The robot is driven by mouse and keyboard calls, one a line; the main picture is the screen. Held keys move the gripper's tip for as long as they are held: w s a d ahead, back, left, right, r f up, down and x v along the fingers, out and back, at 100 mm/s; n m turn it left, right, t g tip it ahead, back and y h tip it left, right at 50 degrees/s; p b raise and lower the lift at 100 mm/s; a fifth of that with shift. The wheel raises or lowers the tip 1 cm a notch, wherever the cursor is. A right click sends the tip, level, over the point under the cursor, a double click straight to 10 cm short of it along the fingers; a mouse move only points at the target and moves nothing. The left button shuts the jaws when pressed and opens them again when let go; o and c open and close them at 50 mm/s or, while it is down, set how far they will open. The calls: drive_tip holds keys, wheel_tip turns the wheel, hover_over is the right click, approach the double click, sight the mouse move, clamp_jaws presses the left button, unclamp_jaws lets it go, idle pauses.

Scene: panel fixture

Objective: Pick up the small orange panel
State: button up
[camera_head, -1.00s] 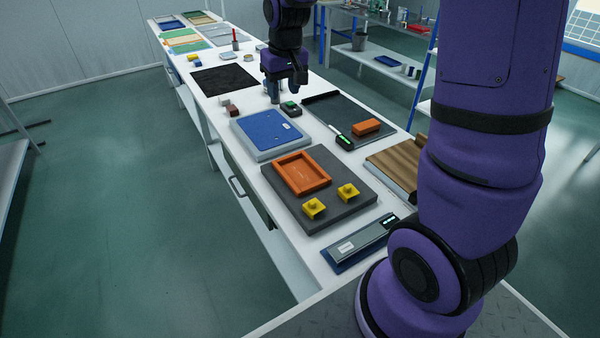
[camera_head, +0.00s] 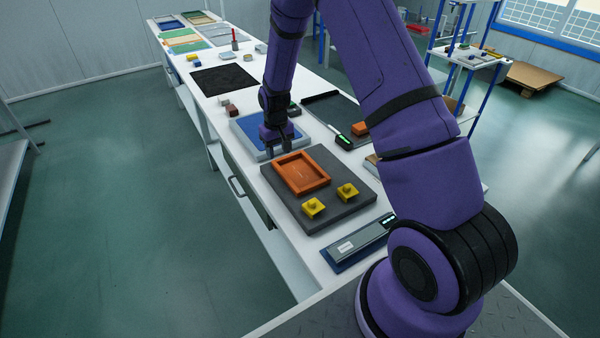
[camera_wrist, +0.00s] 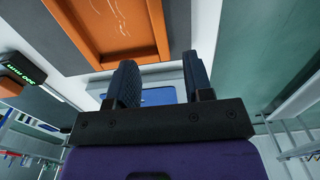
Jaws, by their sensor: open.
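A shallow orange panel with a raised rim (camera_head: 301,172) lies on a dark grey board (camera_head: 332,184), beside two yellow knobbed blocks (camera_head: 347,191). My gripper (camera_head: 281,152) is open and empty. It points down over the near edge of the blue panel (camera_head: 253,130), just behind the orange panel and apart from it as far as I can tell. In the wrist view the orange panel (camera_wrist: 112,50) fills the top, beyond my open fingers (camera_wrist: 160,78). A smaller orange block (camera_head: 360,129) lies on the black tray, partly hidden by my arm.
A green-lit handheld device (camera_head: 344,142) lies by the black tray (camera_head: 328,108). A grey-and-blue device (camera_head: 358,243) lies at the bench's near end. A black mat (camera_head: 223,80) lies farther back. The bench's left edge is clear.

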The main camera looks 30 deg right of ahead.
sight(280, 169)
drive_tip(key=shift+s+f, duration=0.2)
drive_tip(key=shift+f, duration=1.65)
drive_tip(key=shift+s+f, duration=0.15)
drive_tip(key=shift+f, duration=1.65)
clamp_jaws()
